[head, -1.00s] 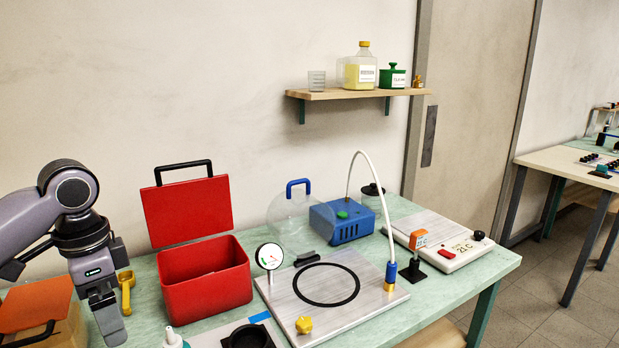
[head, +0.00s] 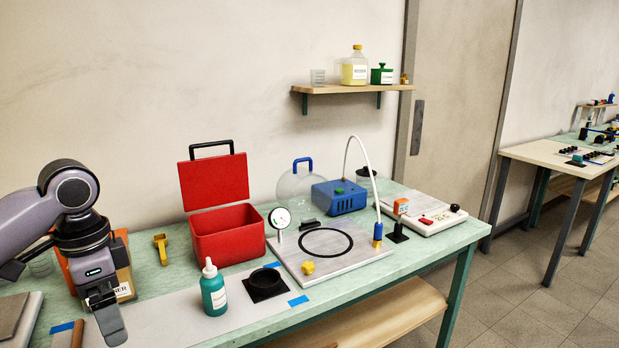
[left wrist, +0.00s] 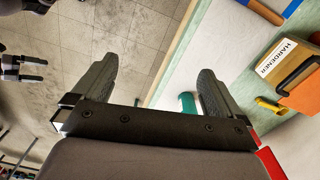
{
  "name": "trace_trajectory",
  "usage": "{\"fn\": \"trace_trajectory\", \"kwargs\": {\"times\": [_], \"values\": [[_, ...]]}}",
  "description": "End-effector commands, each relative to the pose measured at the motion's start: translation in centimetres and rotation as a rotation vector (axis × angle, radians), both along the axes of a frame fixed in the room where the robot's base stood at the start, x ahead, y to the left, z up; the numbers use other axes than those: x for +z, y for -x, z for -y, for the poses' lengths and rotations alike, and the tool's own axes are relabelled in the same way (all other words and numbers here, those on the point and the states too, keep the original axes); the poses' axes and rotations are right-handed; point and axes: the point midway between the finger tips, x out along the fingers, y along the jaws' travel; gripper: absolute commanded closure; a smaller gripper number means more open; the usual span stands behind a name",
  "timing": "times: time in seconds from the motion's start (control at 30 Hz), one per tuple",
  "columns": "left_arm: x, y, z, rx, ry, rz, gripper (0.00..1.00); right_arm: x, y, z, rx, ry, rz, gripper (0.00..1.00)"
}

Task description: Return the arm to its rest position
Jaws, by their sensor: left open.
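My left arm comes in from the left in the head view. Its gripper (head: 103,312) hangs pointing down at the table's front left, in front of the hardener box (head: 122,268). In the left wrist view the two fingers (left wrist: 152,92) stand wide apart with nothing between them. Floor and the table's edge show beyond them. A teal bottle (left wrist: 188,103) shows just behind the right finger there, and it stands upright on the grey mat in the head view (head: 213,290). My right gripper is not in the head view.
An open red box (head: 228,234), a yellow scoop (head: 161,249) and a black square piece (head: 265,284) are on the green table (head: 440,238).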

Motion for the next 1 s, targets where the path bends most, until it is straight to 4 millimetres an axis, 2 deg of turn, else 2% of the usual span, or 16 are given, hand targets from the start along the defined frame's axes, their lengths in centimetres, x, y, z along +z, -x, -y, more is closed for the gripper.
{"fn": "trace_trajectory", "kwargs": {"times": [0.03,0.3,0.53,0.8,1.0], "values": [[-0.5,-0.1,0.3,-0.003,0.004,0.001,0.00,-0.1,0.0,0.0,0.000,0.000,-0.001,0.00],[-8.3,-1.8,5.8,-0.005,0.125,0.112,0.00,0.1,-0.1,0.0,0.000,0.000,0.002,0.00],[-15.3,-1.8,11.0,0.035,0.275,0.236,0.00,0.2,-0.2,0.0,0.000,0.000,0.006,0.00],[-21.8,0.1,15.5,0.151,0.447,0.385,0.00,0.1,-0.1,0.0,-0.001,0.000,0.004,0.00],[-25.5,2.6,16.7,0.274,0.534,0.498,0.00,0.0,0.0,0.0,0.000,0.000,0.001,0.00]]}}
